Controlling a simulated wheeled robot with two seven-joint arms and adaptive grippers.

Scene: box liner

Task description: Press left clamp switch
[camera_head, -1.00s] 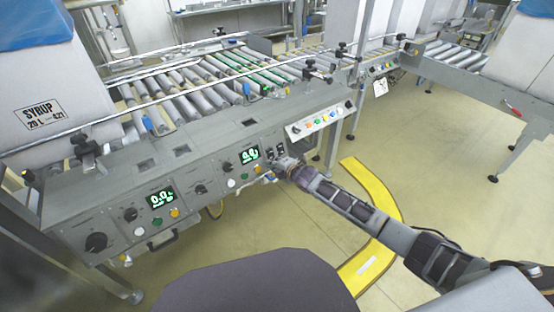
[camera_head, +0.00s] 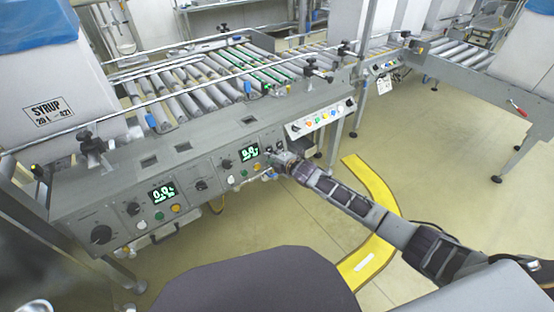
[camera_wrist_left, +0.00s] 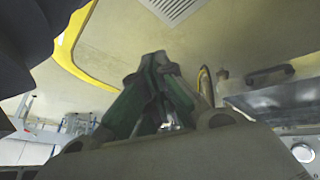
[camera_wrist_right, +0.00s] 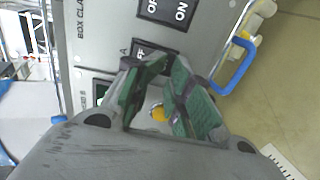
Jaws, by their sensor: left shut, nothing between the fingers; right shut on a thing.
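The box clamp panel (camera_wrist_right: 110,30) fills the upper part of the right wrist view, with black OFF/ON switches. One black switch (camera_wrist_right: 150,47) is partly hidden by my fingertips. My right gripper (camera_wrist_right: 165,64) is nearly closed with its fingertips at this switch; a small gap shows between the green pads. In the head view my right gripper (camera_head: 282,160) is at the front panel, just below the small dark switches (camera_head: 269,150). My left gripper (camera_wrist_left: 155,62) is shut and empty, away from the panel face. I cannot tell which way the switch is set.
A control console (camera_head: 185,140) with green displays, knobs and coloured buttons runs along the conveyor (camera_head: 185,95). A yellow button (camera_wrist_right: 158,113) and a blue handle (camera_wrist_right: 235,66) are near my right fingers. A yellow floor strip (camera_head: 375,190) lies below my right arm.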

